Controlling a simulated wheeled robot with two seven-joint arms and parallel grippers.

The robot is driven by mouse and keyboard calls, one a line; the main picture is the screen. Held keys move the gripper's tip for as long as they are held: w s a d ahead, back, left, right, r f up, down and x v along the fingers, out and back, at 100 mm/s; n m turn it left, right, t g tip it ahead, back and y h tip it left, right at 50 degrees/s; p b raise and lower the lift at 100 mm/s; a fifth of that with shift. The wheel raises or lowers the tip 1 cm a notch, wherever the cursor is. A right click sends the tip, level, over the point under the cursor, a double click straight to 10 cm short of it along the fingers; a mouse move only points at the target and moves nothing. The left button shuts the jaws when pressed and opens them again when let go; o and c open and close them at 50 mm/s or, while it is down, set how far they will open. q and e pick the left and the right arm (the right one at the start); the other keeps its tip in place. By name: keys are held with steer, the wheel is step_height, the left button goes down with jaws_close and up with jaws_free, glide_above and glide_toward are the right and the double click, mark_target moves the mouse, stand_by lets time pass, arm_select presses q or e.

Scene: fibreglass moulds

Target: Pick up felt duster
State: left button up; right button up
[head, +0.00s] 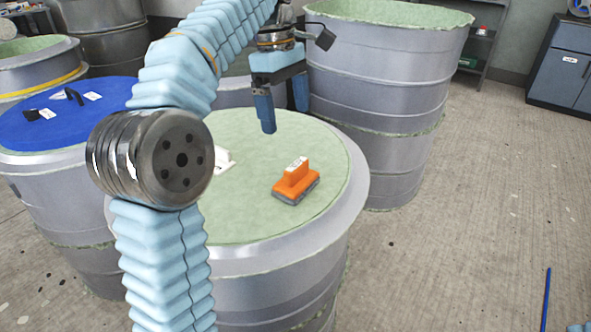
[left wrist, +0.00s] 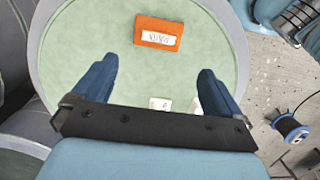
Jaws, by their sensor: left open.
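The felt duster (head: 295,183) has an orange handle block with a white label and a grey pad beneath. It lies on the pale green top of a round mould (head: 262,233). In the left wrist view the duster (left wrist: 158,33) shows from above, beyond the fingertips and between their lines. My left gripper (head: 285,118) is open and empty, with blue fingers pointing down. It hangs above the far side of the mould top, apart from the duster. Its fingers also show in the left wrist view (left wrist: 155,75).
A small white item (head: 225,160) lies on the same top, partly behind my arm. A blue-topped mould (head: 60,112) with small items stands left. Tall stacked moulds (head: 385,65) stand behind right. A blue cabinet (head: 562,75) is far right. Open floor (head: 470,200) lies right.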

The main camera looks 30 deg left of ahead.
arm_select(q)
steer(key=b, duration=0.2)
glide_above(296, 164)
steer(key=a, duration=0.1)
step_height(296, 164, down, 7)
steer(key=shift+s+r, duration=0.1)
steer(key=shift+r, duration=0.05)
steer(key=f, duration=0.3)
steer(key=d+f, duration=0.1)
steer(key=f, duration=0.1)
steer(key=shift+f+b, duration=0.4)
steer(key=c, duration=1)
steer(key=shift+r, duration=0.1)
steer(key=shift+c, duration=0.2)
